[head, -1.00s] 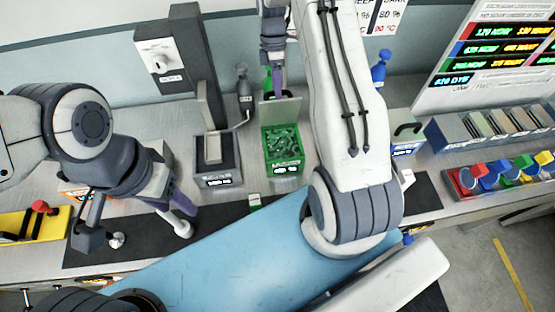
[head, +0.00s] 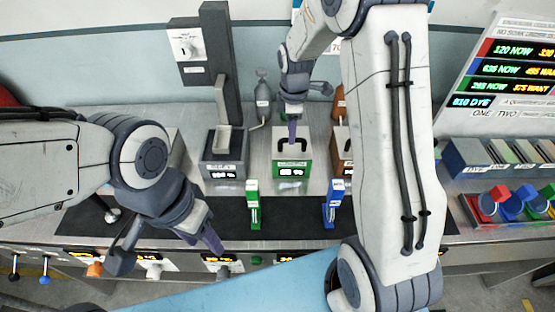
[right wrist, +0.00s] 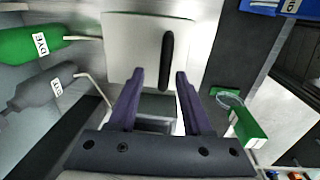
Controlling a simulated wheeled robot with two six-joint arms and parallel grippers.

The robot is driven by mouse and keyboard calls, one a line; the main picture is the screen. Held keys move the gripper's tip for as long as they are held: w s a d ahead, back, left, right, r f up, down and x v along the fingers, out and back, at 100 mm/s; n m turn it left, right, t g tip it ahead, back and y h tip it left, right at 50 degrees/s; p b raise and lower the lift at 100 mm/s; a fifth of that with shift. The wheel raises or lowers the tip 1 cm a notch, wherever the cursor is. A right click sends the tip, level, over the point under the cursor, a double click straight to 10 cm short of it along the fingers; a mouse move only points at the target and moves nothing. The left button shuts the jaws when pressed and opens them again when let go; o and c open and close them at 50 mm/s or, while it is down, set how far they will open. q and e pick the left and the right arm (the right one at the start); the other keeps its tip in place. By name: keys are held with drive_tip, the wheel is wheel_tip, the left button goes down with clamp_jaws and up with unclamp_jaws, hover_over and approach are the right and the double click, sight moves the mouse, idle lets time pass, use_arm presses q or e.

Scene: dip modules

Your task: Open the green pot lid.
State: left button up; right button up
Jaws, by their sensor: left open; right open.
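The green pot (head: 291,173) stands in the middle of the counter in the head view. Its pale lid (head: 308,148) lies flat on top, with a black handle (head: 281,143). My right gripper (head: 292,138) is open just above the lid, pointing down. In the right wrist view, the lid (right wrist: 128,45) shows with its handle (right wrist: 167,62) upright in the picture. The fingers (right wrist: 159,75) are apart, the handle lying between their lines; contact cannot be told. My left gripper (head: 205,240) is open and empty over the counter's front left.
A dark grey pot (head: 223,169) stands left of the green pot, a brown pot (head: 346,170) right. A green dye bottle (right wrist: 28,45) is behind. The dark strip between has free room.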

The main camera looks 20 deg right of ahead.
drive_tip(key=f+b, duration=0.1)
drive_tip(key=t+b, duration=0.1)
drive_tip(key=shift+s+a+f+b, duration=0.1)
drive_tip(key=shift+s+f+b, duration=0.2)
drive_tip(key=shift+s+f, duration=0.1)
drive_tip(key=shift+s+r+t+b, duration=0.1)
drive_tip(key=shift+r+t+b, duration=0.2)
drive_tip(key=shift+r, duration=0.05)
drive_tip(key=v, duration=1.1)
use_arm(q)
drive_tip(key=shift+d+f+b, duration=0.15)
drive_tip(key=shift+f+b, duration=0.25)
drive_tip(key=shift+f, duration=1.1)
drive_tip(key=shift+d+f+b, duration=0.1)
drive_tip(key=shift+f+b, duration=0.25)
drive_tip(key=shift+f, duration=1.1)
use_arm(e)
drive_tip(key=s+a+f+m, duration=0.2)
drive_tip(key=s+a, duration=0.4)
drive_tip(key=a, duration=0.2)
drive_tip(key=shift+s+a+f+g, duration=0.25)
drive_tip(key=shift+f+g, duration=0.1)
drive_tip(key=shift+g, duration=0.05)
